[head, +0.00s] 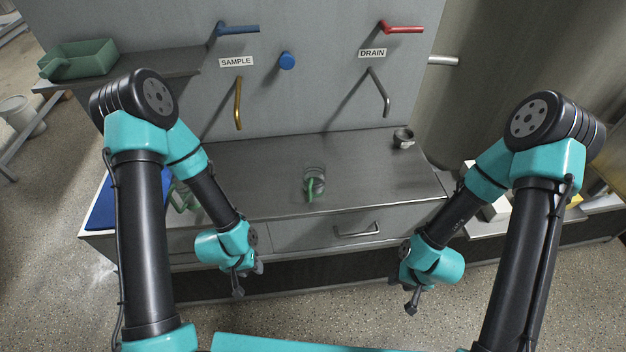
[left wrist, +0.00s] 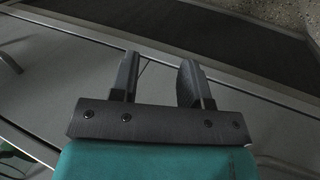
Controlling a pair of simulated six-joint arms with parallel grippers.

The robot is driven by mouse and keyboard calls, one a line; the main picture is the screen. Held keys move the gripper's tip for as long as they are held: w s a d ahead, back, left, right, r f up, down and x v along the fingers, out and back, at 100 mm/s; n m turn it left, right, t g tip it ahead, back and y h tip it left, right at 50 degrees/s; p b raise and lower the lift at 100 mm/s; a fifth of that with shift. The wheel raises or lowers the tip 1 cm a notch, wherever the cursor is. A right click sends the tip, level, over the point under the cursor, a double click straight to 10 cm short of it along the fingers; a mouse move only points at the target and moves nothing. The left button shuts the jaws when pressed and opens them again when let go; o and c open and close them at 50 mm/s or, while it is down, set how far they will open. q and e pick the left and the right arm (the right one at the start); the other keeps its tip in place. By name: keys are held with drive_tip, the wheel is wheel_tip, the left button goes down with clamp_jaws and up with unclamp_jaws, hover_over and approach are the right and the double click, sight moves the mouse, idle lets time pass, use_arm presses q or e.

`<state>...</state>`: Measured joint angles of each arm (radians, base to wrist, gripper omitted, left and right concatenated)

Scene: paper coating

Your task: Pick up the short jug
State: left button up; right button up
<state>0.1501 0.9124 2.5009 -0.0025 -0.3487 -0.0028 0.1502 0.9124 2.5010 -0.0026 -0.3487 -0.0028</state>
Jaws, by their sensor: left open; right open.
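A short clear jug with a green handle (head: 314,182) stands on the grey metal counter (head: 262,168), near the middle of its front part. A second green-handled vessel (head: 183,197) is on the counter's left, partly hidden behind my left arm. My left gripper (head: 247,280) is open and empty in front of the counter, lower and left of the short jug. In the left wrist view its two fingers (left wrist: 158,72) are apart with nothing between them. My right gripper (head: 408,295) is open and empty in front of the counter, to the right of the jug. Neither gripper touches a jug.
A small dark cup (head: 403,138) stands at the counter's back right. A blue mat (head: 101,207) lies at the left end. Taps, including a brass spout (head: 238,103) and a steel spout (head: 379,92), project from the wall panel. A drawer handle (head: 357,230) sticks out in front.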

use_arm(q)
drive_tip(key=o, duration=1.1)
drive_tip(key=shift+c, duration=0.2)
drive_tip(key=shift+w, duration=0.1)
